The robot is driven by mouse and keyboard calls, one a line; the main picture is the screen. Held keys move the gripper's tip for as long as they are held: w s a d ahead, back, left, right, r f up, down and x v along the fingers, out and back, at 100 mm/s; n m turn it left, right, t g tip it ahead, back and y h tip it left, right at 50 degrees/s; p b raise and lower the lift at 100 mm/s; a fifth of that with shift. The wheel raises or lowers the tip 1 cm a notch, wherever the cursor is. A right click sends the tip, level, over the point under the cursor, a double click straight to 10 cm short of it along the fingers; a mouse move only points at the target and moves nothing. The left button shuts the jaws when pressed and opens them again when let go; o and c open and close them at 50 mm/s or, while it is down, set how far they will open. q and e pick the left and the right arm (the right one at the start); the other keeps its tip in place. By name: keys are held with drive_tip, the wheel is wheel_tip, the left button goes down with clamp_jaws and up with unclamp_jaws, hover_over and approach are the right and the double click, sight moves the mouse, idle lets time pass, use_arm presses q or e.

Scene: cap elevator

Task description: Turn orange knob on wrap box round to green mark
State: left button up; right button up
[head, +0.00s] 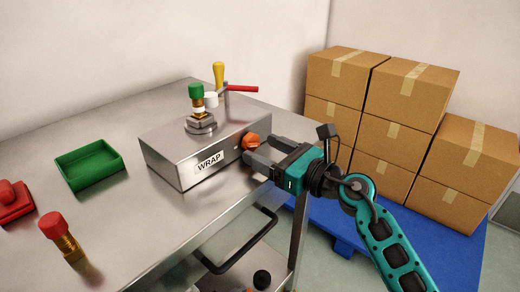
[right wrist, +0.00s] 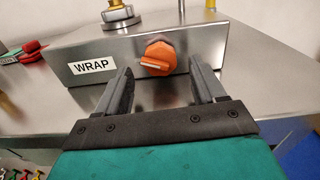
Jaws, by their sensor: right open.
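The orange knob (head: 250,141) sits on the front face of the steel wrap box (head: 167,164), right of its WRAP label. It also shows in the right wrist view (right wrist: 158,57), with its raised grip bar lying roughly level. My right gripper (head: 256,154) is open in front of the knob. In the right wrist view its fingers (right wrist: 161,82) stand either side of the knob, apart from it, with the knob between and beyond the tips. I cannot make out a green mark on the box face. My left gripper is not in view.
On the box stand a green-capped brass piece (head: 197,98), a white cylinder and a red lever (head: 241,89). A green tray (head: 89,164), a red-capped brass piece (head: 62,237) and a red block (head: 13,202) are on the table. Cartons (head: 345,75) stand on a blue pallet at right.

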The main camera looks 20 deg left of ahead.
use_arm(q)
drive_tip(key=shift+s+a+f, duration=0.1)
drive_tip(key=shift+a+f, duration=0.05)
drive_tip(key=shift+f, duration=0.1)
use_arm(e)
drive_tip(key=shift+x, duration=1.05)
drive_tip(key=shift+c, duration=0.4)
drive_tip(key=c, duration=0.9)
drive_tip(key=m+p, duration=0.2)
drive_tip(key=shift+r+m+p, duration=0.3)
drive_tip(key=shift+m+p, duration=0.45)
drive_tip(key=shift+m, duration=0.15)
drive_tip(key=shift+f+m+p, duration=0.1)
drive_tip(key=shift+m+p, duration=0.2)
drive_tip(key=shift+m, duration=0.2)
drive_tip(key=shift+c, duration=0.2)
drive_tip(key=shift+m, duration=0.3)
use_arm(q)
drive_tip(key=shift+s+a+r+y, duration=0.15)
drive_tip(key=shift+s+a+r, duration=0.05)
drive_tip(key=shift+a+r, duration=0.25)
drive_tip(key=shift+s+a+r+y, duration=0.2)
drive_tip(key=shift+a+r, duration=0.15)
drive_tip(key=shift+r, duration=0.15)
use_arm(e)
drive_tip(key=shift+f, duration=0.2)
